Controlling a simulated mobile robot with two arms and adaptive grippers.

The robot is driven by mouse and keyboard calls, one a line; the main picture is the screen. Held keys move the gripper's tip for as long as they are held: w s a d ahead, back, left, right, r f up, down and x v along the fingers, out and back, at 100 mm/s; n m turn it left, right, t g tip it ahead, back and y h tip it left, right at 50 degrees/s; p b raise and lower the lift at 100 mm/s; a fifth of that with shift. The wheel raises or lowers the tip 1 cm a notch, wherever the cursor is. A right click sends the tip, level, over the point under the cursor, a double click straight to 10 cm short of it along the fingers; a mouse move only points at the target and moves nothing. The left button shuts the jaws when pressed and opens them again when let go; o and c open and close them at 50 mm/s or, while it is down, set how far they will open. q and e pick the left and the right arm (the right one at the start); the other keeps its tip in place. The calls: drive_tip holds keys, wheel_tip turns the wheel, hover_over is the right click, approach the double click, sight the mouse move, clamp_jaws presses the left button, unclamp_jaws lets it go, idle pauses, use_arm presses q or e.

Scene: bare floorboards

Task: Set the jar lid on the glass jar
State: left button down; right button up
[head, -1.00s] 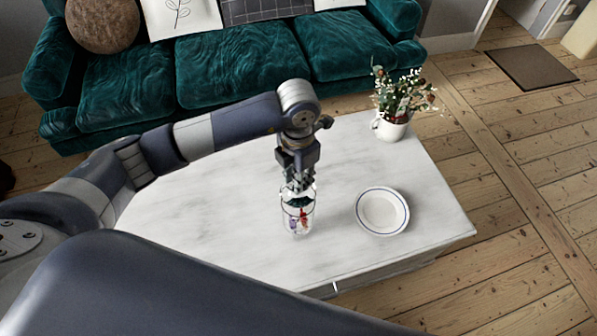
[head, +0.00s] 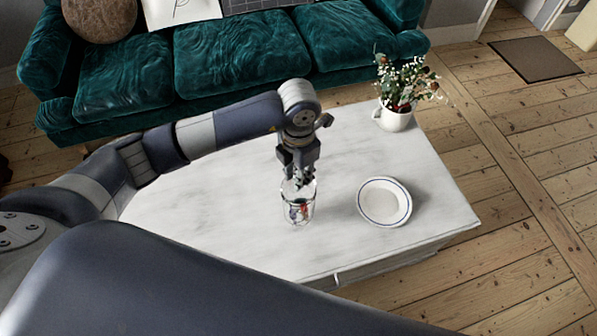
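The glass jar (head: 298,212) stands upright on the white marble-look table in the head view, with small red and dark coloured things showing inside. My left gripper (head: 299,183) points down right over the jar, with its fingertips at the jar's mouth. A pale, clear edge shows at the jar's top around the fingertips. I cannot make out the jar lid clearly there; the fingers cover that spot. Whether the fingers are open or shut on it is too small to tell. My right gripper is out of view.
A white plate with a blue rim (head: 384,202) lies right of the jar. A white pot of flowers (head: 396,117) stands at the table's back right. The table (head: 220,225) is clear left of the jar. A green sofa (head: 240,55) stands behind.

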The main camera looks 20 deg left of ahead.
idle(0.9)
use_arm(q)
drive_tip(key=shift+f+b, duration=0.65)
drive_tip(key=shift+b, duration=0.15)
drive_tip(key=c, duration=1.7)
unclamp_jaws()
drive_tip(key=shift+r, duration=0.1)
drive_tip(key=shift+r+p, duration=3.6)
drive_tip(key=shift+r, duration=1.9)
drive_tip(key=shift+s+f, duration=0.1)
drive_tip(key=shift+f, duration=0.05)
